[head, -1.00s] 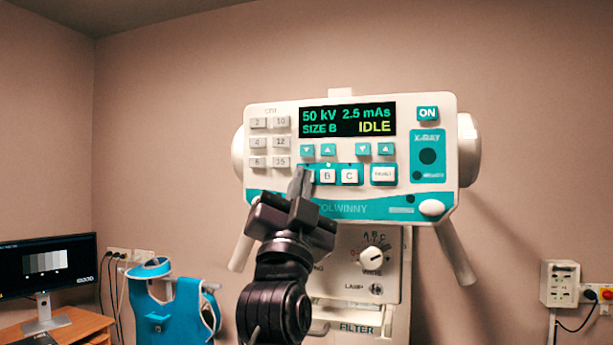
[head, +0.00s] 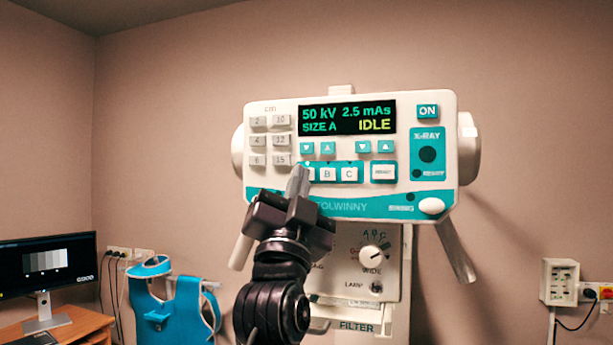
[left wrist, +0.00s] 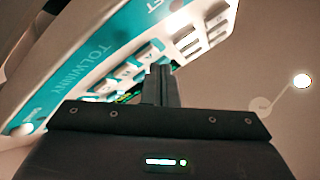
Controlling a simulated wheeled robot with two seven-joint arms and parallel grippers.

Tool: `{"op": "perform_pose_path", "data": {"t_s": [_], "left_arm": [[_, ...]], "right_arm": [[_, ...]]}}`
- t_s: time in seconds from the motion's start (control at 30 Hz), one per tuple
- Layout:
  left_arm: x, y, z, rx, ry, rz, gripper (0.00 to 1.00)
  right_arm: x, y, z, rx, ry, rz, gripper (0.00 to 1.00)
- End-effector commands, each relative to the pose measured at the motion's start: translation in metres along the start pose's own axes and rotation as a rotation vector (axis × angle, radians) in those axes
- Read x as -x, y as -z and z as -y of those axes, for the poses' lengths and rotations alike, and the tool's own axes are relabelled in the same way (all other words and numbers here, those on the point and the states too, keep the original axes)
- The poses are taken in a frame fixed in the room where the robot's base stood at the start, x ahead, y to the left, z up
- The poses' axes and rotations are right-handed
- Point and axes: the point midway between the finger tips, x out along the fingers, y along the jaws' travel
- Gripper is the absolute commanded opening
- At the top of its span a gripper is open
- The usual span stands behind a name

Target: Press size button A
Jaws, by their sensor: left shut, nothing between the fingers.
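The control panel (head: 278,200) of the X-ray unit faces me in the head view. Its display (head: 347,117) reads 50 kV, 2.5 mAs, SIZE A, IDLE. Size buttons B (head: 327,174) and C (head: 349,174) show plainly. Button A is mostly hidden behind the fingertips. My left gripper (head: 298,180) is shut and empty, its tips at the place of button A, left of B. I cannot tell whether they touch it. In the left wrist view the shut fingers (left wrist: 160,85) point at the panel's button rows. My right gripper is not in view.
Number buttons (head: 270,140) are at the panel's left, and the ON button (head: 428,112) is at its upper right. A lower unit with a dial (head: 373,254) stands below. A blue apron (head: 172,305) and a desk monitor (head: 47,265) are at the left.

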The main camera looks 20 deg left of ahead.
Motion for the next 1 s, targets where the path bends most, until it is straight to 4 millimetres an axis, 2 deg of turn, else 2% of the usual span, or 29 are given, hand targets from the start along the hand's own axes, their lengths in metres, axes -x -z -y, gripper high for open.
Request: {"op": "perform_pose_path", "data": {"t_s": [0.47, 1.0], "left_arm": [[0.006, 0.004, 0.004, 0.000, 0.000, -0.001, 0.00], [0.038, 0.028, 0.028, 0.000, 0.000, -0.002, 0.00]], "right_arm": [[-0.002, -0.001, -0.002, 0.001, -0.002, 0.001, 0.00], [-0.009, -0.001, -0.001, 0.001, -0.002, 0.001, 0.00]]}}
